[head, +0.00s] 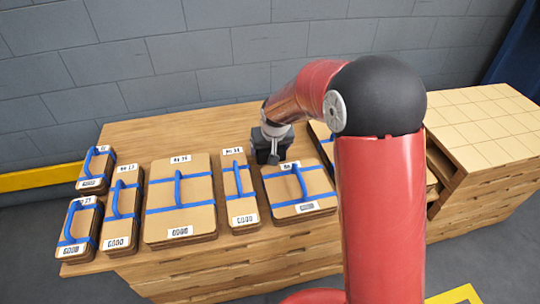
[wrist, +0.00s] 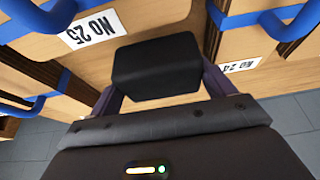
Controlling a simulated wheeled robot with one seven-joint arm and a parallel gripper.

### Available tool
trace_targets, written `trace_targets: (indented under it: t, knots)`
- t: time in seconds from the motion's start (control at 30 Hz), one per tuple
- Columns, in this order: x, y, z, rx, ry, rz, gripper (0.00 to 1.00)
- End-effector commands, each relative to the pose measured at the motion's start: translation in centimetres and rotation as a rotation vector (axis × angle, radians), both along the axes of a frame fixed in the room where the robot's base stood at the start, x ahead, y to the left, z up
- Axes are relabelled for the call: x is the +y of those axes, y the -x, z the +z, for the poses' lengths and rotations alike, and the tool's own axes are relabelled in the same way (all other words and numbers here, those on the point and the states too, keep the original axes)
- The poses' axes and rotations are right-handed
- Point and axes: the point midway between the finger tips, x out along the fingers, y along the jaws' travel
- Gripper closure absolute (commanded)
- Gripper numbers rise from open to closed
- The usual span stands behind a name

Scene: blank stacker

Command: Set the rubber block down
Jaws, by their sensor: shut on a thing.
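The rubber block (wrist: 157,70) is a black, box-shaped piece between the two fingers of my gripper (wrist: 160,92) in the wrist view. My gripper is shut on it. A tan wooden surface lies under and around the block; I cannot tell whether the block touches it. In the head view my gripper (head: 273,157) points down over the wooden bench (head: 140,127), just behind two strapped stacks. The block cannot be told apart from the dark gripper there.
Several tan board stacks with blue straps and raised blue handles stand around, including a wide one (head: 202,216), a narrow one (head: 239,206) and one at the right (head: 318,187). A tiled wooden top (head: 490,125) is at far right. Bare bench lies behind the stacks.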

Motion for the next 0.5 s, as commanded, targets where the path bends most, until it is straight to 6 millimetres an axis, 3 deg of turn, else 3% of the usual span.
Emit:
trace_targets:
  t: [0.2,0.5]
  knots:
    - [0.0,0.0,-3.2,0.003,0.001,0.001,0.51]
    - [0.0,0.0,-3.4,0.000,0.000,0.000,0.51]
